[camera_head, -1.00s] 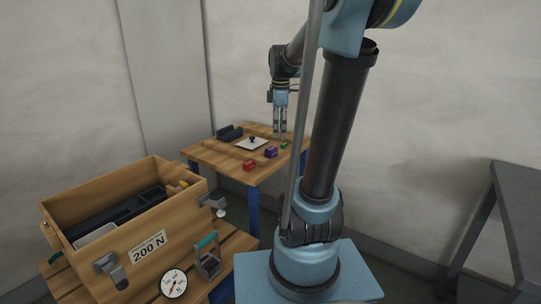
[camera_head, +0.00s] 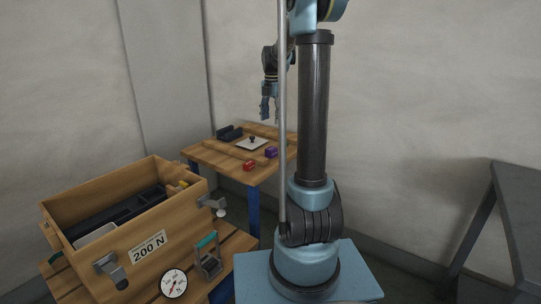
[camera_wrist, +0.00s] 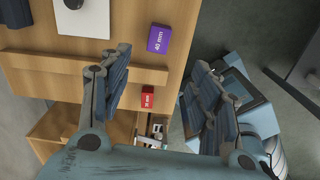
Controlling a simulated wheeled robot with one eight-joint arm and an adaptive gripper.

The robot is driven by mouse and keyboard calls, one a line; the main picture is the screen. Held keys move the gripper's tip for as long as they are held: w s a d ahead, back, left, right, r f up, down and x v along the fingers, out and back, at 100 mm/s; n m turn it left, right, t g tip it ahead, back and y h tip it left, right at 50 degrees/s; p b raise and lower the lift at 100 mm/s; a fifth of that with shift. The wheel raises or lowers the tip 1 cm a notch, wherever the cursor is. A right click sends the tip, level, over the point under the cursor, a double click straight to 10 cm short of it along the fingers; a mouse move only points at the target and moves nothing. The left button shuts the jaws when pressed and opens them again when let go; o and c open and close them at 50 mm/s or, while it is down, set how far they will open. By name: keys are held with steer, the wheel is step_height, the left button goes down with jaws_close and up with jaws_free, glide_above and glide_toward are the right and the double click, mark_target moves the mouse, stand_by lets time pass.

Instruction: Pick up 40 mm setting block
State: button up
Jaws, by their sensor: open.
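The 40 mm setting block is a purple block (camera_wrist: 159,39) with "40 mm" on its face, lying on the wooden table near its edge in the wrist view. In the head view the purple block (camera_head: 271,152) sits at the table's front right. My gripper (camera_wrist: 162,70) is open and empty; in the wrist view the purple block shows beyond and between its fingertips, apart from them. In the head view my gripper (camera_head: 265,109) hangs above the back of the table. A smaller red block (camera_wrist: 148,89) shows between the fingers in the wrist view.
The table (camera_head: 222,156) also holds a white plate with a dark knob (camera_head: 252,143) and a dark block (camera_head: 229,133). A wooden strip (camera_wrist: 60,65) runs beside the blocks. A wooden "200 N" box (camera_head: 149,247) stands at front left, a grey bench (camera_head: 515,205) at right.

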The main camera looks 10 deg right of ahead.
mark_target(271, 148)
step_height(271, 148, down, 16)
steer(key=shift+w+a+f, duration=0.1)
stand_by(0.6)
steer(key=c, duration=1.3)
